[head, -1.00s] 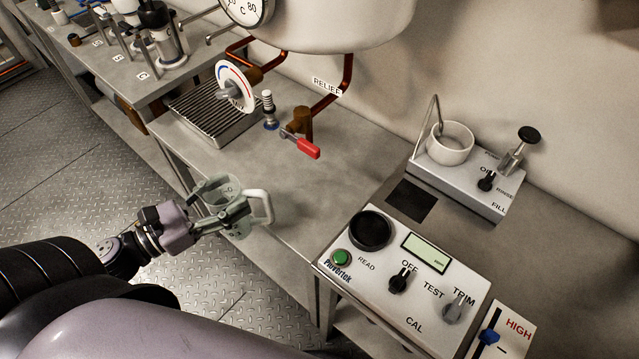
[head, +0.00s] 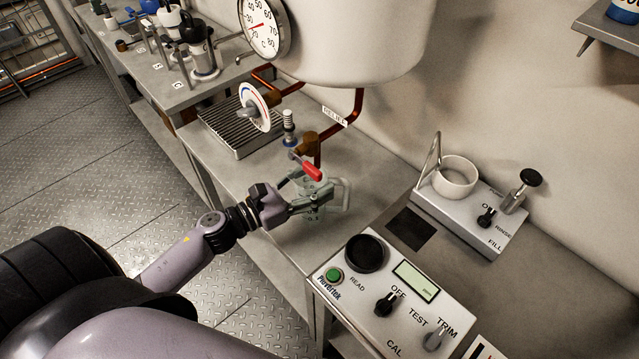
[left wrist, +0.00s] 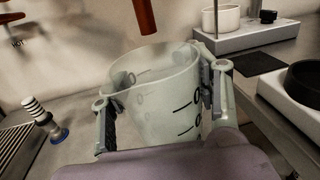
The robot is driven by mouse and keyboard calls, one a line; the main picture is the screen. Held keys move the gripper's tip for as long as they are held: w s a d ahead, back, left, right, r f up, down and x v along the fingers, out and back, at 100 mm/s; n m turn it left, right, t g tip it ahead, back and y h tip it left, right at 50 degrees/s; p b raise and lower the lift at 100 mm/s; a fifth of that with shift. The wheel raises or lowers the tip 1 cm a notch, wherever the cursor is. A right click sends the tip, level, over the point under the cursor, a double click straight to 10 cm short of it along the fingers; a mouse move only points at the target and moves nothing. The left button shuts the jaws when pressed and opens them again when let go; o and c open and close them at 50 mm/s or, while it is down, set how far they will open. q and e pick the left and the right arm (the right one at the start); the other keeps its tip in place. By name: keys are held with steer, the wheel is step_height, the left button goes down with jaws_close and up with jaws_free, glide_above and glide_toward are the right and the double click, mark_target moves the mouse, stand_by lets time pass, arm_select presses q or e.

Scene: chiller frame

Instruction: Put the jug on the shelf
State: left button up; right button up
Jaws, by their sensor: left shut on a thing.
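The jug (head: 314,213) is a pale, translucent measuring cup with dark marks and a handle on its right. My left gripper (head: 312,192) is shut on the jug and holds it upright by its sides, beneath the red-handled valve (head: 309,168). In the left wrist view the jug (left wrist: 155,92) sits between the two fingers, open-topped, with a copper pipe end (left wrist: 144,16) above its mouth. Whether its base touches the bench cannot be told. The shelf (head: 608,28) shows at the top right on the wall, with a blue-labelled container on it. My right gripper is not in view.
A large tank with a dial (head: 264,28) hangs over the steel bench. A grated drip tray (head: 228,130) lies left of the jug. A meter box (head: 395,290) and a rinse unit (head: 470,205) with a white cup stand to the right.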

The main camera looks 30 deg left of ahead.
arm_select(q)
steer(key=f, duration=0.1)
steer(key=w+f, duration=0.1)
steer(key=d+f, duration=0.1)
steer(key=shift+w+f, duration=0.25)
steer(key=shift+w, duration=0.05)
steer(key=shift+f, duration=0.2)
steer(key=o, duration=1.2)
steer(key=shift+c, duration=0.2)
steer(key=shift+r, duration=0.15)
